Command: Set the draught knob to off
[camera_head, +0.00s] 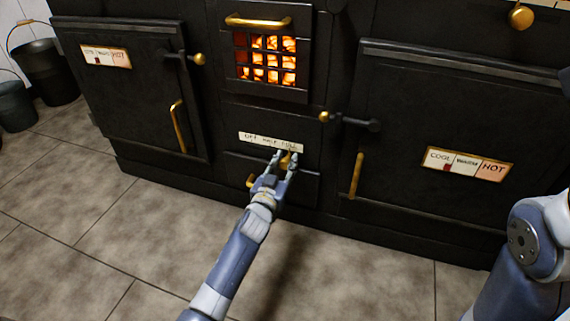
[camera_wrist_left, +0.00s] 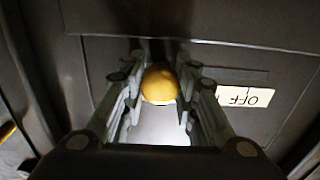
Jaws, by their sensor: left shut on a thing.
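The draught knob is a small brass knob (camera_head: 287,160) on the black stove front, just below a pale label strip (camera_head: 270,142) that reads off, half, full. My left gripper (camera_head: 284,158) is at the knob, with its fingers shut on its two sides. In the left wrist view the round brass knob (camera_wrist_left: 160,84) sits between the two fingers (camera_wrist_left: 160,100). The OFF end of the label (camera_wrist_left: 243,96) shows upside down to the right there. The knob's pointing direction is hidden by the fingers. My right gripper is not in view.
A barred firebox (camera_head: 268,62) glows above the label. Oven doors with brass handles stand left (camera_head: 130,90) and right (camera_head: 440,140). A brass handle (camera_head: 251,181) is low beside my left gripper. Dark buckets (camera_head: 48,68) stand far left. The tiled floor (camera_head: 100,230) is clear.

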